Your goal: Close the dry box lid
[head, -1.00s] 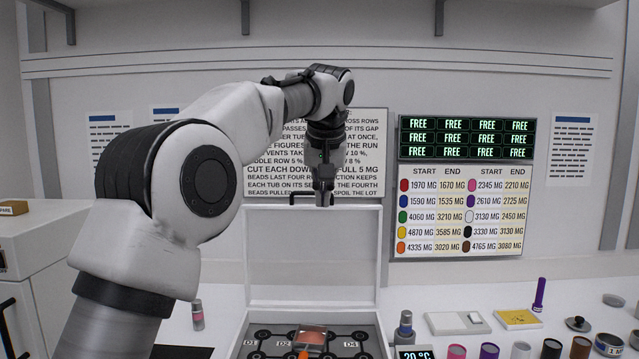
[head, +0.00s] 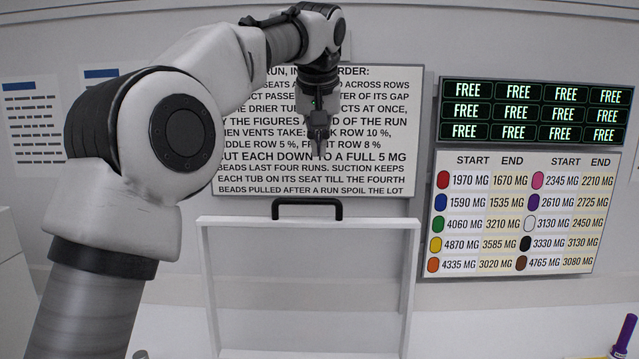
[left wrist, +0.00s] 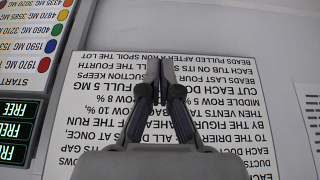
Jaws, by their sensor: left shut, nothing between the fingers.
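The dry box lid (head: 409,290) stands open and upright in the head view, a white frame around a paler panel. Its black handle (head: 307,204) is on the top edge. The box body below is cut off by the picture's lower edge. My left gripper (head: 319,152) points down and shows a little above the handle in the picture, apart from it. Its fingers are shut and empty. In the left wrist view the shut fingertips (left wrist: 160,64) lie over the wall sign, and no lid shows there. My right gripper is not in view.
A text sign (head: 390,130) hangs on the wall behind the lid. A green-lit FREE display (head: 535,112) and a colour chart (head: 515,212) are to the right. A purple tube (head: 624,335) stands at the lower right corner.

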